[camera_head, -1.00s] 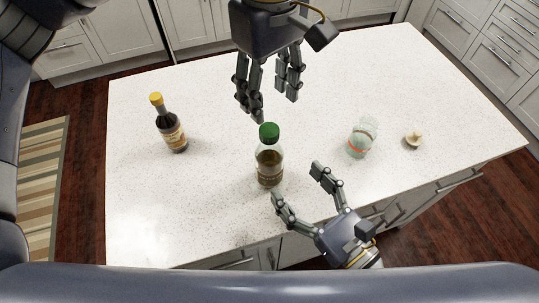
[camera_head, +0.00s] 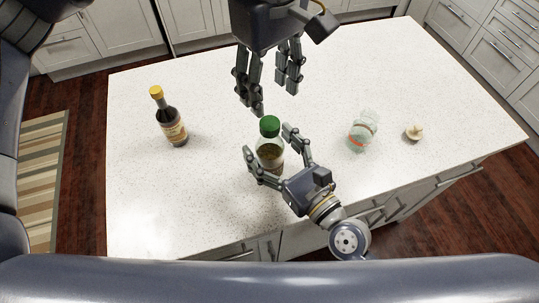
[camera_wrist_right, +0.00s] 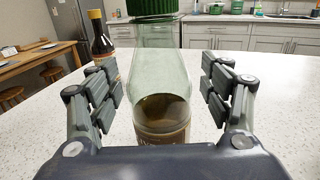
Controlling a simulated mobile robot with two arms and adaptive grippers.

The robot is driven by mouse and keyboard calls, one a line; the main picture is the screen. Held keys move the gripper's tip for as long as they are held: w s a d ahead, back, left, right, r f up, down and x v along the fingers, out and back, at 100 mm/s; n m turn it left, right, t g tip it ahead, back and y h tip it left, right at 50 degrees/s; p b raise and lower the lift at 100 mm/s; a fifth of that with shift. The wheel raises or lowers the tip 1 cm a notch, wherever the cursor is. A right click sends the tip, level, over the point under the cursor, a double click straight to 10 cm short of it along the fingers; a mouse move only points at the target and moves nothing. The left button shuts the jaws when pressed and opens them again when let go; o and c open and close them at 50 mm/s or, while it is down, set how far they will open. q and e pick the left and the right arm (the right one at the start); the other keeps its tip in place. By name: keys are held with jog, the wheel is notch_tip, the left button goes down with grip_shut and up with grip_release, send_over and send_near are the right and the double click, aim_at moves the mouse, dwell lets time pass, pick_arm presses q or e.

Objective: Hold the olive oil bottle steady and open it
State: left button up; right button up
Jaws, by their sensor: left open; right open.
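The olive oil bottle (camera_head: 268,155) stands upright on the counter, with clear glass, a brown label and a green cap (camera_head: 269,126) in place. My right gripper (camera_head: 268,141) is open around it, one finger on each side. In the right wrist view the bottle (camera_wrist_right: 158,75) stands between the fingers, with a visible gap on both sides; its cap is cut off by the top edge. My left gripper (camera_head: 272,100) is open and empty, pointing down just above and behind the cap in the head view.
A dark bottle with a yellow cap (camera_head: 171,124) stands to the left on the white counter (camera_head: 180,200). A glass jar (camera_head: 362,131) and a small pale stopper-like object (camera_head: 413,132) are to the right. The counter around the oil bottle is clear.

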aim_at(270, 122)
jog(key=shift+w+a, duration=0.15)
pick_arm(q)
jog(key=shift+s, duration=0.15)
pick_arm(e)
grip_shut()
pick_arm(q)
jog(key=m, duration=0.3)
jog(key=shift+m, duration=0.4)
jog(key=m, duration=0.4)
jog(key=shift+m, duration=0.4)
jog(key=m, duration=0.4)
jog(key=shift+m, duration=0.4)
jog(key=m, duration=0.4)
jog(key=shift+m, duration=0.3)
jog(key=shift+f, duration=4)
